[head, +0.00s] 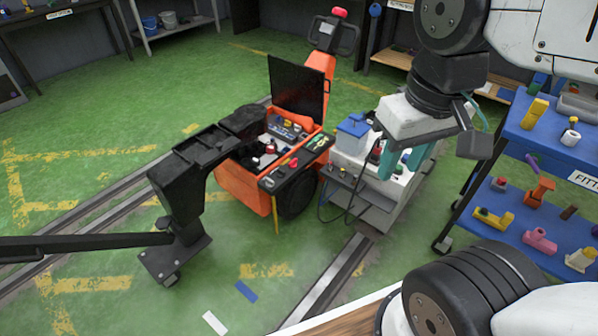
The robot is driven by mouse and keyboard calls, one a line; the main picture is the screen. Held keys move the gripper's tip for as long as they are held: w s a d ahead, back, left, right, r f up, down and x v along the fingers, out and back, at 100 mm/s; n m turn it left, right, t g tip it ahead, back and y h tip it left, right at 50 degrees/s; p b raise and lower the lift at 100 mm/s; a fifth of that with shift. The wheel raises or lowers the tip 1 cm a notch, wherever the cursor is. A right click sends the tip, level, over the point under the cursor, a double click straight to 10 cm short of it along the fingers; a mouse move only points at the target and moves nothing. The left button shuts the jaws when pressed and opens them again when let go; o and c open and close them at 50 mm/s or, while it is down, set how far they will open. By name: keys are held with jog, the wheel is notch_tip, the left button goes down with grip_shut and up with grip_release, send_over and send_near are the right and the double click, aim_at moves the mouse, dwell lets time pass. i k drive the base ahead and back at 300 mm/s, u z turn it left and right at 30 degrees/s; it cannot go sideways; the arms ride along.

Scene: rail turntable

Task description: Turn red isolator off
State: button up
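An orange wheeled machine (238,187) stands in the middle with its black lid raised. On its black side panel (272,181) is a small red knob (294,162), which looks like the red isolator. Its exact setting is too small to tell. Another red part (270,148) shows inside the open bay. My gripper (404,161) hangs right of the machine, in front of or above a grey cabinet (374,211). Its teal fingers are apart, with nothing visible between them. It is clear of the red knob. My gripper hides part of the cabinet's top.
The grey cabinet carries a blue-lidded box (352,126) and several knobs; a dark cable hangs between it and the machine. A blue shelf trolley (545,150) with fittings stands at right. A black tow arm (178,196) extends left. Green floor is open at left.

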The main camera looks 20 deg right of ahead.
aim_at(293, 164)
jog(key=z, duration=0.6)
jog(key=i, duration=1.25)
jog(key=u, duration=0.6)
